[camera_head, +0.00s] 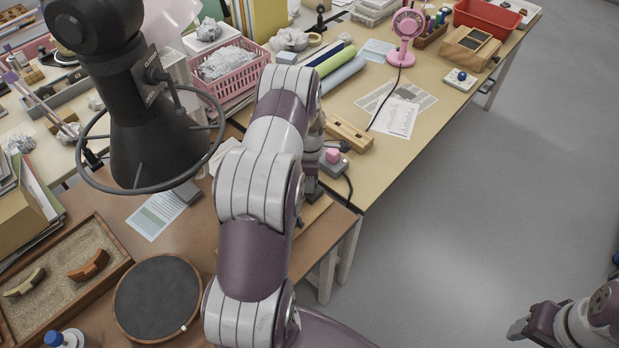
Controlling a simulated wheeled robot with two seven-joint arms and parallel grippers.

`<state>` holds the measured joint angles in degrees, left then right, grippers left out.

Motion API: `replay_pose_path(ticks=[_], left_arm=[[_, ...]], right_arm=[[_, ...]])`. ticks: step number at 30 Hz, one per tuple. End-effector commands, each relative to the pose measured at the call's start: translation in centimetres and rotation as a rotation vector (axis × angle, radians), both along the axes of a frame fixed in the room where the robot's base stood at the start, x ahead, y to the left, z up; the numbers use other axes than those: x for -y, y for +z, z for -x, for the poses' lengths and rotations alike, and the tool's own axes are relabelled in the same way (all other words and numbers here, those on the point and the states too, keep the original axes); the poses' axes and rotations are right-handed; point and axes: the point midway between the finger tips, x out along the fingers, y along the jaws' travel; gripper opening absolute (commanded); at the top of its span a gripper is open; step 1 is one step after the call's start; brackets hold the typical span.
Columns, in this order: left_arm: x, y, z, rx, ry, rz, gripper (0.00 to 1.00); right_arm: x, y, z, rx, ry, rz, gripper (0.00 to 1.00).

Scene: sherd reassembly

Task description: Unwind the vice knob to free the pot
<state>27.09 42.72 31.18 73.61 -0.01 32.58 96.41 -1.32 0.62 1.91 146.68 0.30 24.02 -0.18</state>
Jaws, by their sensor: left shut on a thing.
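My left arm reaches up through the middle of the view, over the bench corner. My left gripper (312,178) points down beyond the arm's bend and is mostly hidden behind it. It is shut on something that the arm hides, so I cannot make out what. The vice, its knob and the pot cannot be made out. My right gripper (519,328) is at the lower right, over the floor and away from the benches. Whether its fingers are open or shut is unclear.
A pink piece on a grey block (333,168) and a wooden block (350,133) lie just right of my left gripper. A round dark turntable (157,298) and a sand tray (62,300) with sherds are at lower left. Floor is clear at right.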

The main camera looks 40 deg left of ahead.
Motion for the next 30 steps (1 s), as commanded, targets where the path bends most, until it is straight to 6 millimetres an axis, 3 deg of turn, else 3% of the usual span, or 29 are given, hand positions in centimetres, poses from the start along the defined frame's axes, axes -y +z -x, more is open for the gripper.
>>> replay_pose_path(ticks=[15,30], left_arm=[[-0.07,0.28,-0.25,0.009,0.370,-0.003,0.11],[-0.09,0.35,-0.30,0.010,0.469,-0.003,0.11]], right_arm=[[0.00,-0.30,-0.01,0.000,0.000,0.000,0.56],[0.00,-0.35,0.00,0.000,0.000,0.000,0.56]])
